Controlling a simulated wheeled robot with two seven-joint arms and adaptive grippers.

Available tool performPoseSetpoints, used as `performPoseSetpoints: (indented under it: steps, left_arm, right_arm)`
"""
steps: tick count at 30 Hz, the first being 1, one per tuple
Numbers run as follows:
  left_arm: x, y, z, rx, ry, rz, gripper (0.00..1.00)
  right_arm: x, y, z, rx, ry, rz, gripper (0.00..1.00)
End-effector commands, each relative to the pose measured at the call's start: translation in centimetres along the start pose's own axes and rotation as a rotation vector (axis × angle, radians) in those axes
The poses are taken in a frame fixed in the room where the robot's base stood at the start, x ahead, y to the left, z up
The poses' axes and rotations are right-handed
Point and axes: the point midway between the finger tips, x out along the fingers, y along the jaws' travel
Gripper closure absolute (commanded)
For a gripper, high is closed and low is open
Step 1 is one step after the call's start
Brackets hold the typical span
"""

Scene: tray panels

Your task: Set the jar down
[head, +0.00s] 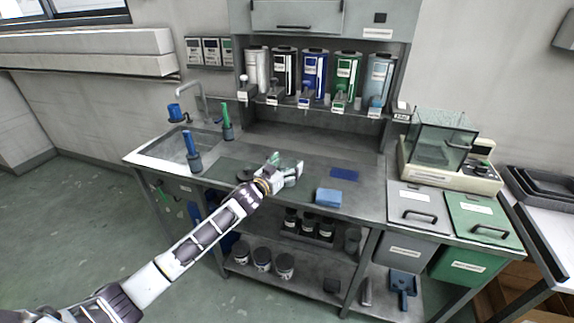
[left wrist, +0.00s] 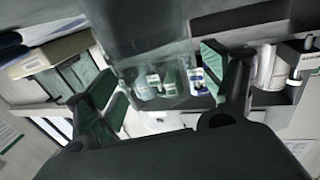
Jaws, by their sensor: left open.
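My left gripper (head: 287,167) is over the middle of the grey worktop (head: 314,165), its arm coming in from the lower left. In the left wrist view the two green-padded fingers (left wrist: 160,85) are spread wide. A clear, see-through jar (left wrist: 150,42) shows between and beyond them, with space beside the fingers. In the head view only a faint pale-green glassy patch shows at the fingers, mostly hidden by the gripper. I cannot tell whether the jar's base touches the worktop. My right gripper is not in view.
A blue sponge-like block (head: 328,197) and a flat dark blue pad (head: 344,174) lie right of the gripper. A sink (head: 165,152) is at the left. Several dispensers (head: 315,72) hang behind. A glass-cased balance (head: 447,160) and lidded bins (head: 418,207) are at the right.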

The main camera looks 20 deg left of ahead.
Motion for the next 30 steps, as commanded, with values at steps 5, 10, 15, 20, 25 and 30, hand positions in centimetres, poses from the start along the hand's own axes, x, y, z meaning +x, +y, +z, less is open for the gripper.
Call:
performPoseSetpoints:
  steps: [5,10,15,20,25,30]
  left_arm:
    - [0.0,0.0,-0.2,0.0,0.0,0.0,0.18]
    - [-0.4,0.0,-0.2,-0.001,-0.001,0.0,0.18]
    - [-1.3,-0.1,-0.2,0.0,-0.001,-0.001,0.18]
    - [-2.6,0.0,-0.1,0.0,-0.002,0.0,0.18]
    - [-3.9,0.0,-0.1,-0.001,-0.002,0.0,0.18]
    - [-5.2,0.0,-0.2,-0.001,-0.001,0.0,0.18]
  right_arm:
    - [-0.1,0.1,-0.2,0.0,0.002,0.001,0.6]
    - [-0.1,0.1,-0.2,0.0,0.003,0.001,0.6]
    - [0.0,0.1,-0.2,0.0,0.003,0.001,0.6]
    - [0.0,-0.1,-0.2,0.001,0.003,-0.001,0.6]
    - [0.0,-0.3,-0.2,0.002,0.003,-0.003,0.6]
    - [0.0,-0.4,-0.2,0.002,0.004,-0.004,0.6]
